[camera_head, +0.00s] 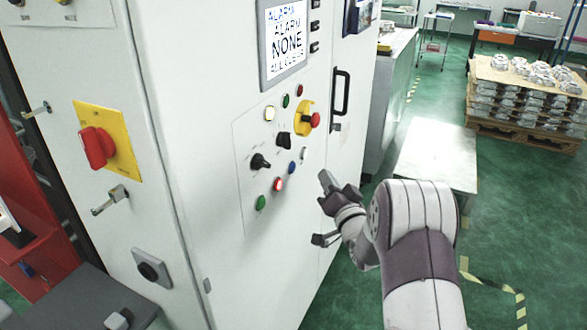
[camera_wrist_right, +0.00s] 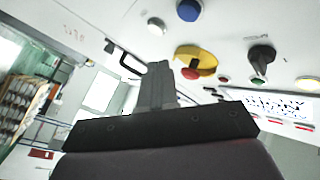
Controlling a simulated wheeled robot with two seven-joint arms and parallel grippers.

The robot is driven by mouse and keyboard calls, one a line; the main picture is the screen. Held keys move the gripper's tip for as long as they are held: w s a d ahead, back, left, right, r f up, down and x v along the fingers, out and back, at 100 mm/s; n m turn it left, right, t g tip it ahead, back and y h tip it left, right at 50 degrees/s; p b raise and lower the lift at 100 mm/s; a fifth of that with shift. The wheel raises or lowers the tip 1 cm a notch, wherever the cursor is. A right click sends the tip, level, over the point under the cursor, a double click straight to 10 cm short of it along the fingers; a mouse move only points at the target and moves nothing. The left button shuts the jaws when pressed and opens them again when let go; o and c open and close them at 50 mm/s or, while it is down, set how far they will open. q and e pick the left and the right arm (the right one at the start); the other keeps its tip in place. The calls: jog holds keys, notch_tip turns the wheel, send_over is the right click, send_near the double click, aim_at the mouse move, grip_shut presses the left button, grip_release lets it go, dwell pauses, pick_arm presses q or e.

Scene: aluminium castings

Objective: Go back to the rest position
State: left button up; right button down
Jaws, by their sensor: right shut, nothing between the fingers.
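My right gripper (camera_head: 326,182) is in front of the white control cabinet (camera_head: 225,215), at the right of its button panel. Its fingers are shut with nothing between them, and it looks apart from the buttons. In the right wrist view the shut fingers (camera_wrist_right: 157,85) point up the picture, with the panel's buttons and knobs beyond them. The right arm reaches in from the bottom right. My left gripper does not show in either view.
The panel carries a yellow-ringed red button (camera_head: 315,120), black knobs and several coloured buttons. A screen (camera_head: 286,38) reads "ALARM NONE". A black door handle (camera_head: 340,92) sticks out. A light table (camera_head: 436,155) stands behind my arm. A pallet of castings (camera_head: 525,100) is at the back right.

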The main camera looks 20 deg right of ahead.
dwell(0.7)
jog(key=s+f+n+g+h, duration=0.1)
jog(key=s+f+g, duration=0.35)
jog(key=f, duration=0.25)
jog(key=s+f+n+g, duration=0.1)
jog(key=s+f+g, duration=0.2)
jog(key=f+g, duration=0.3)
jog(key=s+a+r+n+g+y, duration=0.1)
jog(key=s+a+n+g, duration=0.5)
jog(key=s+a, duration=1.1)
jog(key=shift+s+a+r+n+g+y+p, duration=0.25)
jog(key=shift+s+g+y+p, duration=0.25)
jog(key=shift+g+y, duration=0.4)
jog(key=shift+s, duration=0.1)
